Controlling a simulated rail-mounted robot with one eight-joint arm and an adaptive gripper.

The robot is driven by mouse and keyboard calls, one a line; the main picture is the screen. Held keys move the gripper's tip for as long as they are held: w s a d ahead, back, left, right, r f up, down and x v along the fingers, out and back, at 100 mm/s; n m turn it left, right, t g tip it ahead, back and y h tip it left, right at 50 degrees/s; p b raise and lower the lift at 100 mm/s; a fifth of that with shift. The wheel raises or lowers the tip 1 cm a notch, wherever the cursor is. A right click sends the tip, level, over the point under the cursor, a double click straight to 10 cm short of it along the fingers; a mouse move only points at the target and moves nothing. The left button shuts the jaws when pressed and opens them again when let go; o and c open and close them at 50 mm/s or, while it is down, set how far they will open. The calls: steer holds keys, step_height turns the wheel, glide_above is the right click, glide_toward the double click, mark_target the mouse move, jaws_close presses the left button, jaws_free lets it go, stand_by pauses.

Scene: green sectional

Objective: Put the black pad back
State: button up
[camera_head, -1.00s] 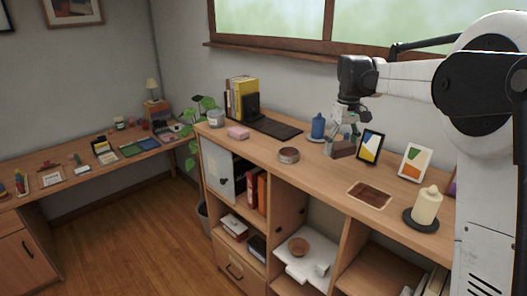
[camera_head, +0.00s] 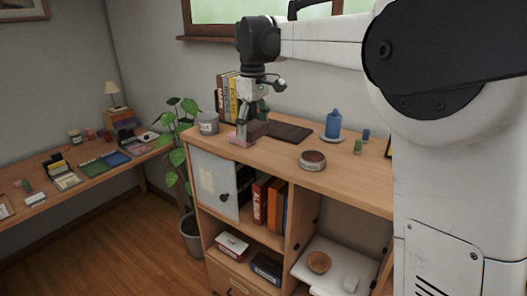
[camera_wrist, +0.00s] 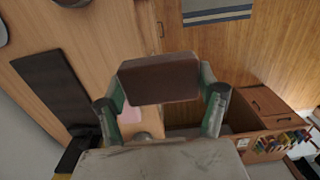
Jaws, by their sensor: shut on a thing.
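My gripper (camera_head: 250,127) hangs over the left end of the wooden cabinet top. It is shut on a dark brown block (camera_wrist: 158,80), which sits between the two fingers in the wrist view. The block (camera_head: 259,129) is partly hidden by my gripper in the head view. A flat black pad (camera_head: 289,131) lies on the cabinet top, right of my gripper. It also shows in the wrist view (camera_wrist: 52,92), at the left, apart from the held block.
A pink block (camera_head: 239,141) lies just under my gripper. A jar (camera_head: 208,123) stands left of it, and upright books (camera_head: 229,92) stand behind.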

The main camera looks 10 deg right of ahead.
steer(key=p, duration=0.2)
glide_above(274, 154)
step_height(274, 154, down, 6)
steer(key=shift+f, duration=0.2)
steer(key=shift+d+f, duration=0.1)
steer(key=shift+f, duration=1.95)
steer(key=shift+f, duration=0.15)
steer(key=o, duration=1.1)
